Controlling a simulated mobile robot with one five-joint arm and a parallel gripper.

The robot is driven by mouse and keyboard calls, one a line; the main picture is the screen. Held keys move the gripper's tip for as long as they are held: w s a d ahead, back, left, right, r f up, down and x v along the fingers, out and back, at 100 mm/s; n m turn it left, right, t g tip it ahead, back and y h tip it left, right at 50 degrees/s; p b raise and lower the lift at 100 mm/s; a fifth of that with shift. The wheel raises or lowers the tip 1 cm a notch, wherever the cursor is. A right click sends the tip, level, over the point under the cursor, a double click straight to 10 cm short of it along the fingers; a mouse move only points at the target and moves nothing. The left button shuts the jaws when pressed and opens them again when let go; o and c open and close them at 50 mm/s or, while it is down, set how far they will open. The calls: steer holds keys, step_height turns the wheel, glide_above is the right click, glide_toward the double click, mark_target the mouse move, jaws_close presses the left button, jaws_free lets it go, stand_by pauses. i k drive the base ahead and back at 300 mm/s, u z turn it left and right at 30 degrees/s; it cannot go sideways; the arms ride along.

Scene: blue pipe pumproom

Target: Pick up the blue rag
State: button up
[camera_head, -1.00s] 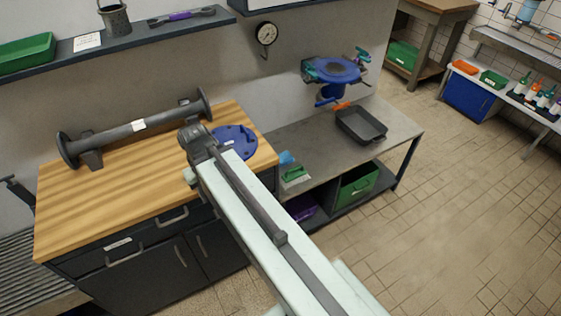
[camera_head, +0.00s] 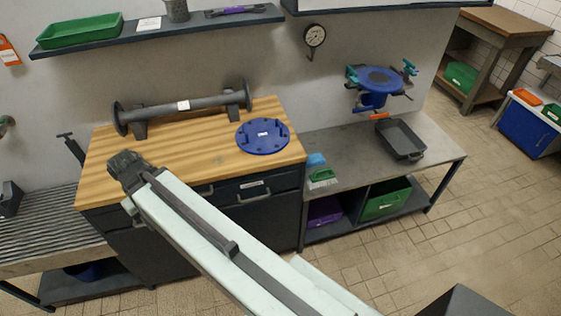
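A small light-blue item that looks like the blue rag (camera_head: 316,159) lies at the left end of the grey metal bench (camera_head: 345,145). A green item (camera_head: 322,175) lies just in front of it. My arm reaches from the bottom right up to the left. My gripper (camera_head: 125,165) is at its far end, over the front left part of the wooden worktop (camera_head: 190,150), well left of the rag. Its fingers are too small and dark to tell whether they are open or shut.
A blue flange disc (camera_head: 262,136) and a grey pipe (camera_head: 185,107) sit on the worktop. A shelf (camera_head: 160,34) hangs above. The tiled floor at right is mostly clear.

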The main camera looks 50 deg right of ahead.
mark_target(317, 159)
steer(key=u, duration=2.15)
steer(key=k, duration=2.75)
steer(key=z, duration=0.95)
steer(key=i, duration=1)
steer(key=u, duration=0.05)
